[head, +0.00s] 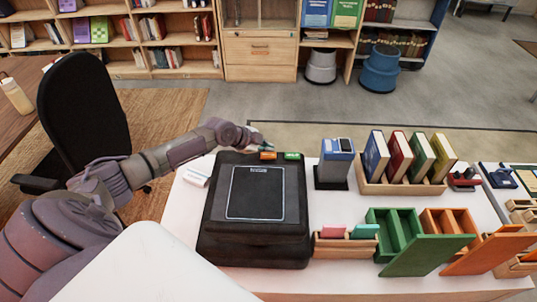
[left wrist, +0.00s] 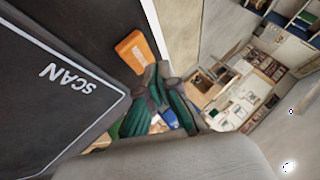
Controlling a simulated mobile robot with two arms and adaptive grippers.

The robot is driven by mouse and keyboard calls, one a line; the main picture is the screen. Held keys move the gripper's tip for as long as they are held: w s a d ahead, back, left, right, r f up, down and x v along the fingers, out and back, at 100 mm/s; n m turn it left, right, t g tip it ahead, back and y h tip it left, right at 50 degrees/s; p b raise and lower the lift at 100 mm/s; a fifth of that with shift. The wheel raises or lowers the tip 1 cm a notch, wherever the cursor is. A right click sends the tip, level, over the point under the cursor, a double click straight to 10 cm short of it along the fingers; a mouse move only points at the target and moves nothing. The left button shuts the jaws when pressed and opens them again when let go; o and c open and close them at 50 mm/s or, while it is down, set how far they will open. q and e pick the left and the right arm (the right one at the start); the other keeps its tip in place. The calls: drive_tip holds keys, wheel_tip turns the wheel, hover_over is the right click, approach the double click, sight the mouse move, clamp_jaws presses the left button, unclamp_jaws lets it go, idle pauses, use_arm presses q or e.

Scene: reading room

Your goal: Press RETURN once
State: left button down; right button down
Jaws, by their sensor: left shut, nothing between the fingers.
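A black book-return machine (head: 225,225) with a flat framed scan panel (head: 255,192) stands on the white table. The panel also shows in the left wrist view with the word SCAN (left wrist: 68,78). On the machine's far edge sit an orange button (head: 268,156) and a green button (head: 292,156); their labels are too small to read. My left gripper (head: 262,144) is shut and empty, just behind and above the orange button. In the left wrist view its fingertips (left wrist: 160,72) are close to the orange button (left wrist: 137,52); contact cannot be told. My right gripper is out of view.
A blue card holder (head: 337,165) and a wooden rack of books (head: 400,187) stand right of the machine. Green (head: 425,255) and orange bins are at the front right. A black chair (head: 85,110) stands left, behind my left arm.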

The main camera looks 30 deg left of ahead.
sight(267, 155)
use_arm(q)
drive_tip(key=shift+f, duration=0.1)
idle(0.7)
drive_tip(key=shift+f+b, duration=0.3)
drive_tip(key=shift+b, duration=0.3)
drive_tip(key=shift+f+b, duration=0.55)
drive_tip(key=shift+b, duration=0.05)
idle(0.5)
drive_tip(key=shift+r, duration=0.1)
drive_tip(key=shift+r+p, duration=0.55)
drive_tip(key=shift+r, duration=0.25)
drive_tip(key=shift+r+p, duration=1.75)
drive_tip(key=shift+r, duration=0.85)
drive_tip(key=shift+f, duration=0.1)
